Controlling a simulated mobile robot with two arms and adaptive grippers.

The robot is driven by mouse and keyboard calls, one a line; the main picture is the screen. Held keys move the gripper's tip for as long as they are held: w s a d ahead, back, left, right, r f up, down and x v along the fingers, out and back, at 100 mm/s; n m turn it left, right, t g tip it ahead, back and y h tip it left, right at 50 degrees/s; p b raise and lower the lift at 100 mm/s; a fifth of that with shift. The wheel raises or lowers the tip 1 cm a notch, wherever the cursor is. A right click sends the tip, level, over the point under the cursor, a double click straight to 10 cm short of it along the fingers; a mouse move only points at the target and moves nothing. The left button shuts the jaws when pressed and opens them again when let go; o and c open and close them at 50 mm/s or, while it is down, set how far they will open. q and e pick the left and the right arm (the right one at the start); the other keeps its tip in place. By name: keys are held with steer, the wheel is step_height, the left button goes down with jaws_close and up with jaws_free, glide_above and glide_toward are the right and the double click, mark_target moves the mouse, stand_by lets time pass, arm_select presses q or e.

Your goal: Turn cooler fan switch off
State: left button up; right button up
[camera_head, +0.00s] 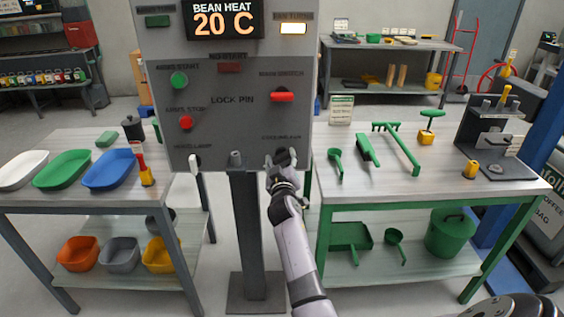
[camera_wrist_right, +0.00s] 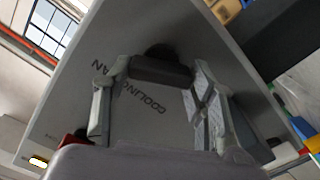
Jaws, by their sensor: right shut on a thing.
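The grey control panel (camera_head: 232,120) stands upright on a post between two tables. The cooling fan switch (camera_head: 281,156), a dark knob, is at its lower right under a partly covered label. My right gripper (camera_head: 280,160) is at the knob, its arm coming up from below. In the wrist view the dark knob (camera_wrist_right: 160,68) lies between the two fingers of my right gripper (camera_wrist_right: 157,76), with the "COOLING" lettering (camera_wrist_right: 142,98) below it. The gripper is shut on the knob. The knob's exact angle is hard to tell. My left gripper is not in view.
A green start button (camera_head: 179,80) and red stop button (camera_head: 186,122) are farther left. A table with green tools (camera_head: 325,185) stands close at right.

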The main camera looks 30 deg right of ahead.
steer(key=n, duration=0.6)
steer(key=shift+n, duration=0.3)
steer(key=n, duration=0.2)
steer(key=n+p, duration=0.1)
steer(key=n, duration=0.2)
steer(key=shift+a+f, duration=0.1)
steer(key=shift+f, duration=0.1)
steer(key=shift+n, duration=0.4)
steer(key=o, duration=1.1)
steer(key=shift+o, duration=0.2)
steer(key=v, duration=1.2)
steer(key=shift+f, duration=0.15)
